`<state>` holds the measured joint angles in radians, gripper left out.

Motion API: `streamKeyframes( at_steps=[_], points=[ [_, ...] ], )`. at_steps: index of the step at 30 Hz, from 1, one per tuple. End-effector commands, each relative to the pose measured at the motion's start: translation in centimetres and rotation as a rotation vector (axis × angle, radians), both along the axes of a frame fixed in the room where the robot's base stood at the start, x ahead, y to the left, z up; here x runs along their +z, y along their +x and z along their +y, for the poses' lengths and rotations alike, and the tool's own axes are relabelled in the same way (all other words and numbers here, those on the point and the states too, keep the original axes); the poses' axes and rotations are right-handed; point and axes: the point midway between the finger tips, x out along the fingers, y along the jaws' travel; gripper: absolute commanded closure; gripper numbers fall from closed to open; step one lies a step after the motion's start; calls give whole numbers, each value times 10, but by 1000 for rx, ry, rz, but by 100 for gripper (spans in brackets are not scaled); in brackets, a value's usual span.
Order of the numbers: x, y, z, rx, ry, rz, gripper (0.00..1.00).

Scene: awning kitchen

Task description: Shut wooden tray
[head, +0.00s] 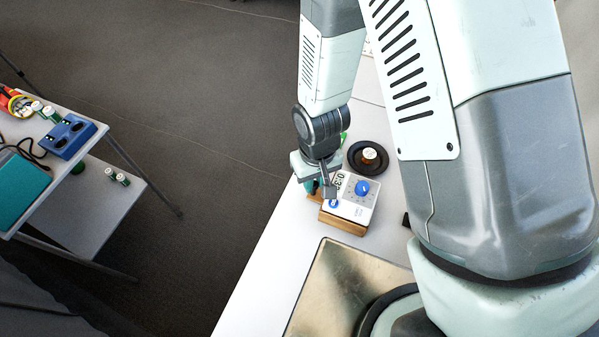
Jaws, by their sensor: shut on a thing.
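The wooden tray (343,223) is on the white worktop. Its front edge shows as a brown strip under a white timer-like box with blue knobs (355,207). My gripper (325,196) points down at the left end of the tray and box. It is shut, apparently on the wooden tray's left part, but the fingertips are small and the contact is partly hidden. A small teal patch (309,187) shows beside the fingers; I cannot tell what it is. How far the tray is open cannot be made out.
A metallic panel (335,285) lies in front. My arm covers the right side. At the left, a separate table (95,120) holds a blue device (69,137) and a teal case (20,187).

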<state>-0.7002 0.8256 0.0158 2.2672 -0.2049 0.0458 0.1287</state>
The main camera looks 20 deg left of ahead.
Motion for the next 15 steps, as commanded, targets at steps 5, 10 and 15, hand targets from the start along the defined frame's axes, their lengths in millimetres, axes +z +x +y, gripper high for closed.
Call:
streamKeyframes(
  at_steps=[5,10,15],
  points=[
    [0,0,-5,-3,-8,3,100],
    [0,0,-7,-5,-11,4,69],
    [0,0,-6,-5,-10,3,52]
  ],
)
